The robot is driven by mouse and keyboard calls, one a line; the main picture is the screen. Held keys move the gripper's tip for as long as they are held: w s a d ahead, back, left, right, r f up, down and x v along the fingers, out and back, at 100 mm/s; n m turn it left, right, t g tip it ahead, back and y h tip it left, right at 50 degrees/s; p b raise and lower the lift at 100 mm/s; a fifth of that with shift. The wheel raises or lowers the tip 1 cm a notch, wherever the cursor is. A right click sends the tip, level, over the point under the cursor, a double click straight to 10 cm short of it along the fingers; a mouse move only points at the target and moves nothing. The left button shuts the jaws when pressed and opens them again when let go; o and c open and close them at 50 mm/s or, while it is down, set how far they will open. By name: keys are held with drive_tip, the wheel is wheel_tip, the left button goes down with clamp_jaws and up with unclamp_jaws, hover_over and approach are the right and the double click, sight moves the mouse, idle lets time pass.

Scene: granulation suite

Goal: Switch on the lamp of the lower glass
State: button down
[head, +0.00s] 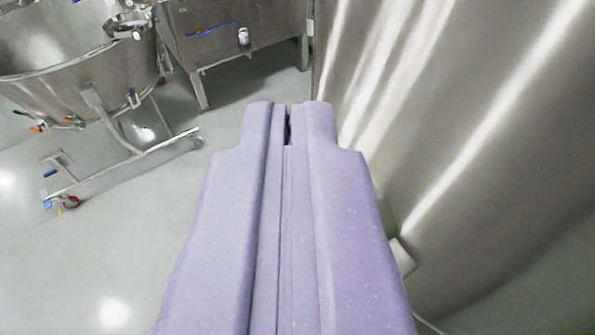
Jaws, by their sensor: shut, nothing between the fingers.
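My gripper (288,112), pale purple, fills the middle of the head view and points away from the camera. Its two fingers are shut with nothing between them. A large curved steel vessel wall (480,110) stands close along its right side; whether the gripper touches it I cannot tell. Neither the lower glass nor its lamp or switch can be made out in this view.
A steel tank on a wheeled frame (80,85) stands at the upper left, with a castor (69,202) on the floor. A steel cabinet on legs (235,40) is at the back. The grey floor (120,250) at left is clear.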

drive_tip(key=w+a+f+n+g+h+p, duration=0.15)
drive_tip(key=w+f+g+p, duration=0.35)
drive_tip(key=w+f+p, duration=0.65)
drive_tip(key=w+a+f+n+g+p, duration=0.1)
drive_tip(key=f+p, duration=0.4)
drive_tip(key=f, duration=0.1)
drive_tip(key=w+a+f+n+g+h+p, duration=0.1)
drive_tip(key=w+a+f+n+g+p, duration=0.1)
drive_tip(key=f+p, duration=0.3)
drive_tip(key=shift+w+a+f+g+p, duration=0.15)
drive_tip(key=shift+w+f+g+p, duration=0.15)
drive_tip(key=shift+f, duration=0.15)
drive_tip(key=shift+f, duration=0.1)
drive_tip(key=w+d+f+p, duration=0.1)
drive_tip(key=w+d+f, duration=0.4)
drive_tip(key=w+f, duration=0.2)
drive_tip(key=shift+w+d+f, duration=0.3)
drive_tip(key=shift+f, duration=0.1)
